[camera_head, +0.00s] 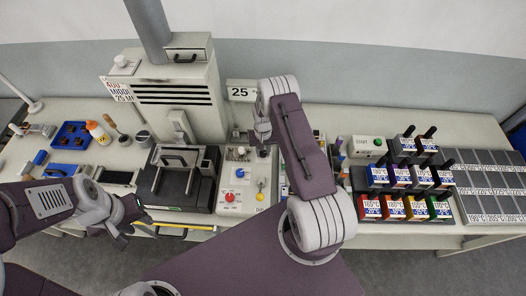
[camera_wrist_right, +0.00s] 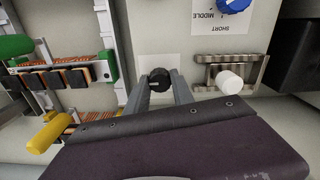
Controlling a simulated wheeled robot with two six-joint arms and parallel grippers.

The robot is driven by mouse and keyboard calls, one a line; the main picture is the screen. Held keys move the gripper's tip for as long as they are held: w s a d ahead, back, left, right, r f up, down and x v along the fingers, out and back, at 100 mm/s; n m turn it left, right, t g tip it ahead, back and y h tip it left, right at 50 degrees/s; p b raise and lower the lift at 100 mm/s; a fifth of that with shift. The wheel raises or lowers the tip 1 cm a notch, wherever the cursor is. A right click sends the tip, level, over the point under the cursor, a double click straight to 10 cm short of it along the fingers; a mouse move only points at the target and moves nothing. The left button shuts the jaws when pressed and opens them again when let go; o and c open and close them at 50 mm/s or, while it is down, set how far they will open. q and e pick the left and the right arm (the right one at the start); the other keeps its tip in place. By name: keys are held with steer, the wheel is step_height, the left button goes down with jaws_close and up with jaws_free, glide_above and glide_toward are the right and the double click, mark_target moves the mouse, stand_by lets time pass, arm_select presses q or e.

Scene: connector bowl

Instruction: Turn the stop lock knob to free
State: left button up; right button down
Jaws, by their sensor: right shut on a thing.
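A small black knob (camera_wrist_right: 159,80) stands on a pale panel with a white label plate behind it; I take it to be the stop lock knob. Any writing on that plate is unreadable. My right gripper (camera_wrist_right: 160,92) has its two grey fingers on either side of the knob, shut on it. In the head view, my right gripper (camera_head: 262,132) is at the right edge of the control panel (camera_head: 236,208), and the knob is hidden there. My left gripper (camera_head: 130,218) hangs near the table's front edge at the left, apart from the panel; its jaw opening is unclear.
A blue knob (camera_wrist_right: 233,4) beside a SHORT/MIDDLE label and a white cylinder (camera_wrist_right: 229,81) on a metal bracket are right of the fingers. Green connectors (camera_wrist_right: 107,66) and a yellow handle (camera_wrist_right: 48,132) are left. A red knob (camera_head: 229,197) is on the panel.

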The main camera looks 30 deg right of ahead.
steer(key=n+b, duration=0.3)
steer(key=shift+f, duration=0.15)
steer(key=n+b, duration=0.2)
steer(key=n, duration=0.2)
steer(key=shift+n+b, duration=0.4)
steer(key=n+b, duration=0.2)
steer(key=n, duration=0.4)
steer(key=n+b, duration=0.1)
steer(key=n, duration=0.2)
steer(key=shift+w+r+n+b, duration=0.1)
steer(key=shift+r+n+b, duration=0.15)
steer(key=shift+n+b, duration=0.15)
steer(key=c, duration=1.1)
jaws_free()
steer(key=shift+c, duration=0.2)
steer(key=shift+o, duration=0.3)
